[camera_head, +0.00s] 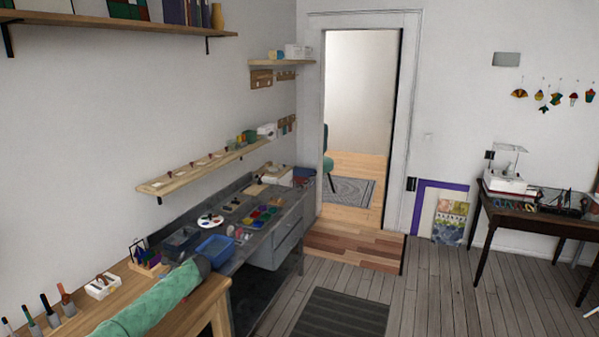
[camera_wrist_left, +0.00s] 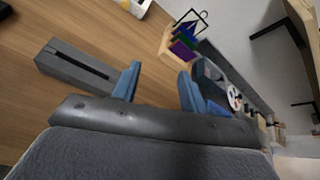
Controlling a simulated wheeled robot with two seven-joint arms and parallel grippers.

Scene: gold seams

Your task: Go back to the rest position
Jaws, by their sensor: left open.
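My left gripper (camera_wrist_left: 158,82) is open, its two blue fingers apart with nothing between them in the left wrist view. It is over the wooden bench (camera_wrist_left: 50,32). A dark grey slotted block (camera_wrist_left: 75,70) lies left of the fingers in the wrist view. My right gripper is not in view.
A rack with coloured sheets (camera_head: 146,257) stands at the bench's far end. Upright tools (camera_head: 67,302) and a white box (camera_head: 102,286) are near the wall. Floor (camera_head: 440,290) at right is clear.

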